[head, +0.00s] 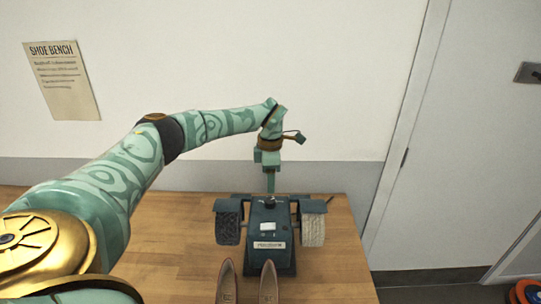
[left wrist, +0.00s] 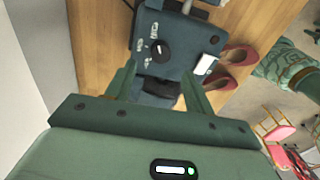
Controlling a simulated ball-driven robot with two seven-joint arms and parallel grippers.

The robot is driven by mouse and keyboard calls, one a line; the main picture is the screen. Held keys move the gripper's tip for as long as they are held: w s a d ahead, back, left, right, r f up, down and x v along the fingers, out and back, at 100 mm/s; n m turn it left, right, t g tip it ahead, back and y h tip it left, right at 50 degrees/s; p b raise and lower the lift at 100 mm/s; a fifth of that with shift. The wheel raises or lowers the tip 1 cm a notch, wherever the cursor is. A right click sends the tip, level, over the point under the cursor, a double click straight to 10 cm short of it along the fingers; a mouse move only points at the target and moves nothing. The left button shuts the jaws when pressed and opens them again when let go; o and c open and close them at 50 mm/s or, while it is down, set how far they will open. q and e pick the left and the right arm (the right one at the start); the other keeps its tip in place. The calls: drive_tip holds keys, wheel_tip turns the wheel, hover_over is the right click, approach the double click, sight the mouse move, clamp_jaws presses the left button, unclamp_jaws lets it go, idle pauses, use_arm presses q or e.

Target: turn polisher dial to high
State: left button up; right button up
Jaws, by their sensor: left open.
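The shoe polisher (head: 268,250) is a dark blue-teal machine on the wooden bench, with a dark brush wheel (head: 228,229) on its left and a pale one (head: 312,230) on its right. In the left wrist view its black round dial (left wrist: 161,50) shows, with a small white pointer mark and white markings around one side, too small to read. My left gripper (head: 270,187) is above the back of the polisher, pointing down. In the left wrist view its two fingers (left wrist: 159,70) are apart and empty, with the dial just beyond and between their tips. My right gripper is not seen.
A pair of reddish shoes (left wrist: 236,55) stands in front of the polisher on the wooden bench (head: 165,255). The bench left of the polisher is clear. A wall with a paper sign (head: 63,80) is behind, and a door (head: 465,140) is at the right.

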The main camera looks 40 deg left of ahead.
use_arm(q)
wheel_tip(320, 180, up, 9)
drive_tip(key=shift+w+a, duration=0.15)
drive_tip(key=shift+a, duration=0.05)
idle(0.6)
